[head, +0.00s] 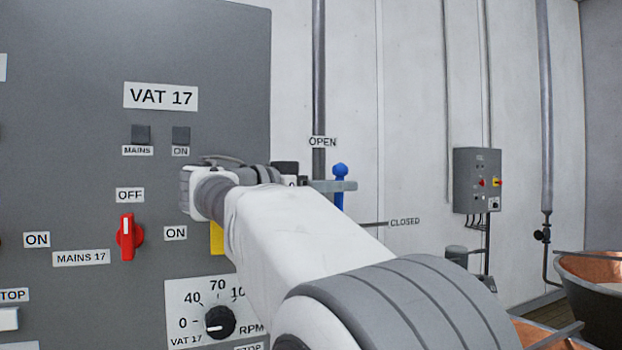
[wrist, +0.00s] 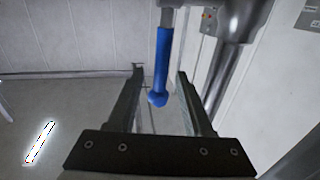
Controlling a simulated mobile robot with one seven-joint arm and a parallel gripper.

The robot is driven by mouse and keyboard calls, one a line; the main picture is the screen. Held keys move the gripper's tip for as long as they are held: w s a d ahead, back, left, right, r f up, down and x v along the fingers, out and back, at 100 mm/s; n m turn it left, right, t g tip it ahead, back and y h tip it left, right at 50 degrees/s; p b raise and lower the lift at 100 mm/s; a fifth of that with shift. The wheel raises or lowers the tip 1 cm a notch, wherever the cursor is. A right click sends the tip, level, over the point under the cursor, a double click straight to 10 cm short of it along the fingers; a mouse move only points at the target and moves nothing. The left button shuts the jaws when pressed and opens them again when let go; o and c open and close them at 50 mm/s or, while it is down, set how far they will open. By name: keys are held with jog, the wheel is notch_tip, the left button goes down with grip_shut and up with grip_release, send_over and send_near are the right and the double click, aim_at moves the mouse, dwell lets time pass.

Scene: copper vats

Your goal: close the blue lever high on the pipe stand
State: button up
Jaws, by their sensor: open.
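The blue lever (head: 340,172) stands upright in the head view, its round knob at the top, just right of and below the OPEN label (head: 323,142). The CLOSED label (head: 405,221) is lower and to the right. My arm hides the lever's lower end. My gripper (head: 333,186) is open at the lever, and one grey finger crosses in front of it. In the wrist view the lever (wrist: 162,60) hangs from the top with its knob between the two spread fingers. I see gaps on both sides of the knob there.
The grey vertical pipe (head: 318,75) rises behind my gripper; a thick metal pipe (wrist: 228,75) is close to the right finger. The VAT 17 panel (head: 60,130) fills the left. A wall box (head: 477,180) and copper vats (head: 592,268) are farther right.

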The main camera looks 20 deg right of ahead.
jog(key=shift+p+x, duration=0.5)
jog(key=shift+x, duration=1.75)
jog(key=shift+c, duration=0.2)
grip_shut()
